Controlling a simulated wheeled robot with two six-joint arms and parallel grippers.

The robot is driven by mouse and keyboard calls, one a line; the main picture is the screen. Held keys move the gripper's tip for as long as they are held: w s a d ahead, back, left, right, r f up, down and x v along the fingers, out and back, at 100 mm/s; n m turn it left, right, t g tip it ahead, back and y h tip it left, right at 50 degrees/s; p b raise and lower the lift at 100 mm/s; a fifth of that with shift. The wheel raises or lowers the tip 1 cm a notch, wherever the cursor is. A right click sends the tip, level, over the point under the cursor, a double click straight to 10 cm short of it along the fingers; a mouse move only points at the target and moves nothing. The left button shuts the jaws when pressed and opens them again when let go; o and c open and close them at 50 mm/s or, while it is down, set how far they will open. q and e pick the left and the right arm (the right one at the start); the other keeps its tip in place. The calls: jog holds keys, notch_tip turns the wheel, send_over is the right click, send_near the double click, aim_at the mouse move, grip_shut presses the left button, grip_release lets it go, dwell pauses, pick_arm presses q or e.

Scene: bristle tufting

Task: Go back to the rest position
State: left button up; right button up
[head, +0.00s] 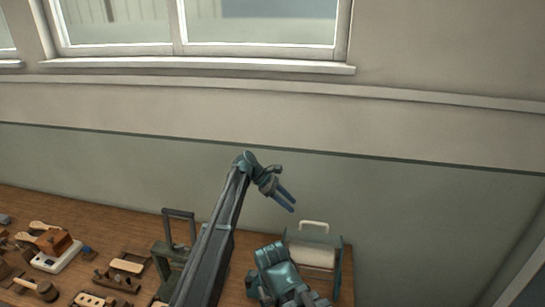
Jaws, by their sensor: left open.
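My left gripper (288,202) is raised in front of the grey-green wall, above the bench. Its two fingers are apart, point down to the right, and hold nothing. Its arm comes up from the bottom edge. A teal and grey link of mine shows at the bottom middle. My right gripper is not seen.
A wooden bench (58,204) runs along the wall. On its left lie brushes, wooden blocks and a white-based device (58,258). A dark green stand (180,215) is partly behind my left arm. A case with a pale handle (314,225) stands right of it. Windows are above.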

pick_arm(q)
jog(key=s+a+f+m+t+y, duration=0.1)
jog(key=s+a+f+m+y, duration=0.3)
jog(key=s+a, duration=0.65)
jog(key=s+a+m+t+y, duration=0.15)
jog(key=s+a+m, duration=0.35)
jog(key=s+a, duration=0.5)
jog(key=s+a+f+m+y, duration=0.25)
jog(key=s+a+m, duration=0.25)
jog(key=s+a, duration=0.55)
jog(key=s+d+f+m+y+b, duration=0.1)
jog(key=s+d+f+m+b, duration=0.1)
jog(key=d+f+b, duration=0.4)
jog(key=s+d+f+m+y+b, duration=0.1)
jog(key=s+d+f+b, duration=0.3)
jog(key=f+b, duration=0.7)
jog(key=shift+s+d+m+g, duration=0.35)
jog(key=shift+d+m, duration=0.25)
jog(key=shift+d, duration=0.5)
